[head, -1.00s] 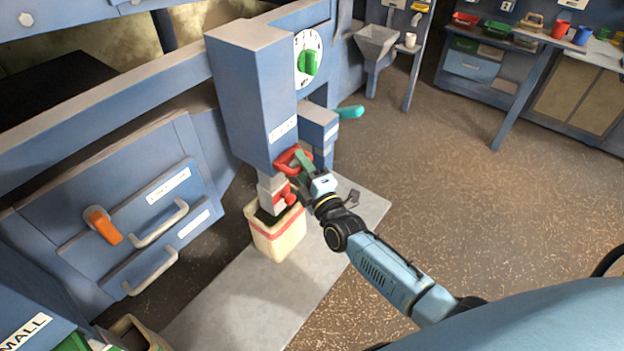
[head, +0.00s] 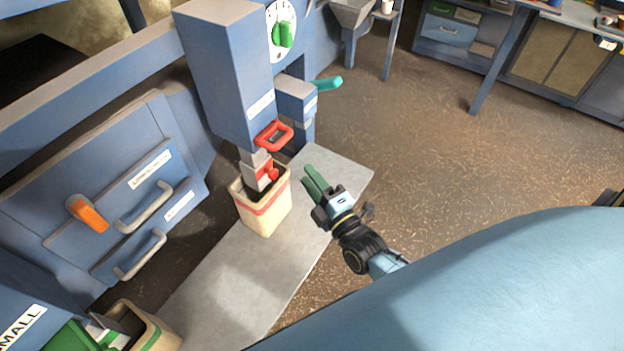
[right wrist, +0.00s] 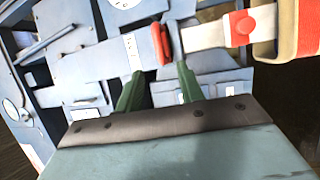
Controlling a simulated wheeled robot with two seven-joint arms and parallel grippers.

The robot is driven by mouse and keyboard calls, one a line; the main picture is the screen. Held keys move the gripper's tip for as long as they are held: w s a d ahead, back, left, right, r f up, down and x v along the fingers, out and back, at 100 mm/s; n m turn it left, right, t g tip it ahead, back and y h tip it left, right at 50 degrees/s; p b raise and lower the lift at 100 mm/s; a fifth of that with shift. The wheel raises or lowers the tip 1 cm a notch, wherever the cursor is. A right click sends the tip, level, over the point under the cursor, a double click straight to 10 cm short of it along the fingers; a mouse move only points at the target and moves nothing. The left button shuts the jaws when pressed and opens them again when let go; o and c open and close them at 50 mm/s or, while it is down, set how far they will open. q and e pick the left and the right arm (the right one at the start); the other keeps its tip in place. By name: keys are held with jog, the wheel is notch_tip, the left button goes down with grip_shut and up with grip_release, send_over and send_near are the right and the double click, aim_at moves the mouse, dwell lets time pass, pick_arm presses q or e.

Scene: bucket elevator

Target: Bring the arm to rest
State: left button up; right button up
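My right gripper (head: 312,174) has green fingers and hangs over the grey floor slab, to the right of the red handle (head: 273,136) and apart from it. In the right wrist view its two fingers (right wrist: 158,78) stand apart with nothing between them. The red handle also shows in the right wrist view (right wrist: 162,44), beyond the fingertips. A cream bucket (head: 264,207) with a red band stands upright under the spout of the blue machine (head: 225,75). My left gripper is not in view.
A panel with an orange lever (head: 87,213) and grey handles is at the left. A teal lever (head: 327,83) sticks out behind the spout. A second bucket (head: 160,335) with a green band is at bottom left. The brown floor (head: 440,140) at right is clear.

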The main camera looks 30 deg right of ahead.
dwell(0.3)
jog(key=s+f+m+g, duration=0.4)
jog(key=s+f+g, duration=0.15)
jog(key=f, duration=0.75)
jog(key=s+f+m+g, duration=0.35)
jog(key=s+f, duration=0.35)
jog(key=f, duration=0.5)
jog(key=s+d+f+m+g+h, duration=0.1)
jog(key=s+f+m+g, duration=0.3)
jog(key=s, duration=0.9)
jog(key=s+d+f+m+g+h, duration=0.1)
jog(key=s+f+m+g, duration=0.3)
jog(key=s+f, duration=0.6)
jog(key=s+g, duration=0.1)
jog(key=s, duration=0.3)
jog(key=shift+s+d+f+g, duration=0.2)
jog(key=shift+d+g, duration=0.1)
jog(key=shift+d, duration=0.05)
